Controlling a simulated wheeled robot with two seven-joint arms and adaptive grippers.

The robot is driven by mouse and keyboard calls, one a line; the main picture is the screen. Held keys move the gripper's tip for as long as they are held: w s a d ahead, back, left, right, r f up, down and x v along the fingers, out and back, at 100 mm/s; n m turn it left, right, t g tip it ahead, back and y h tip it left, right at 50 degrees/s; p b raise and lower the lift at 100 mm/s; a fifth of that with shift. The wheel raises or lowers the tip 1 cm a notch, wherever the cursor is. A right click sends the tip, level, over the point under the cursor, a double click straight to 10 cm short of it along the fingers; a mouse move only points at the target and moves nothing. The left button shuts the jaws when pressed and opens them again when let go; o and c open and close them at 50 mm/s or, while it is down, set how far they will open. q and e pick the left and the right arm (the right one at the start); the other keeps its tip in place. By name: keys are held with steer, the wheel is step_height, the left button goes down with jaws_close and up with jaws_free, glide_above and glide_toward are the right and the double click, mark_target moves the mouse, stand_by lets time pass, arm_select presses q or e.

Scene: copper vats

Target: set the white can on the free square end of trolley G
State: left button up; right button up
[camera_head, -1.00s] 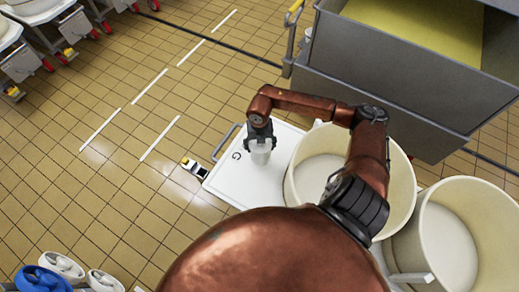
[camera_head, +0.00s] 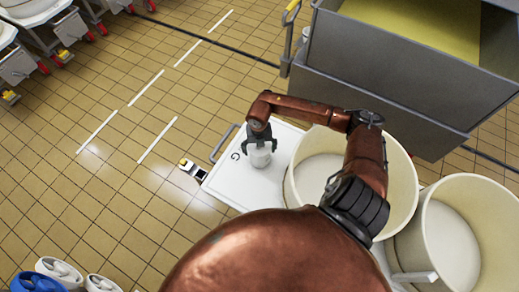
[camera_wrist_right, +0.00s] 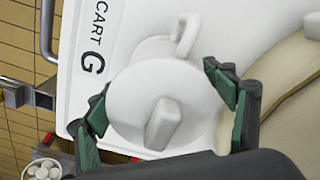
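The white can (camera_head: 261,158) stands upright on the white top of trolley G (camera_head: 232,187), on the flat end by the printed G. In the right wrist view the can (camera_wrist_right: 125,98) shows from above, with a round lid, a block-like knob and a curved handle, beside the label CART G (camera_wrist_right: 95,45). My right gripper (camera_head: 261,148) is above the can, its fingers spread on either side of it. In the right wrist view the open gripper (camera_wrist_right: 165,108) has its green pads beside the can; slight contact cannot be ruled out. My left gripper is out of view.
A large cream tub (camera_head: 403,190) stands right of the can on the trolley, with another tub (camera_head: 480,215) beyond it. A grey bin (camera_head: 375,105) is behind. A small white-and-yellow item (camera_head: 194,170) is by the trolley's left edge.

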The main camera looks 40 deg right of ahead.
mark_target(262, 150)
steer(key=shift+o, duration=0.6)
steer(key=shift+r, duration=0.2)
step_height(262, 150, up, 12)
steer(key=p, duration=0.2)
steer(key=shift+p, duration=0.3)
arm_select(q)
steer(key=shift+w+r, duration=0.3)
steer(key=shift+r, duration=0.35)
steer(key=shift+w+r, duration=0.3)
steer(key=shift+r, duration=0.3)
arm_select(e)
steer(key=shift+f, duration=0.15)
step_height(262, 150, down, 12)
steer(key=b, duration=0.2)
steer(key=shift+f+b, duration=0.15)
steer(key=shift+b, duration=0.25)
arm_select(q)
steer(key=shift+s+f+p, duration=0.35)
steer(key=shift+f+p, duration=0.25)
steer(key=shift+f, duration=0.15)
arm_select(e)
steer(key=shift+r, duration=1.8)
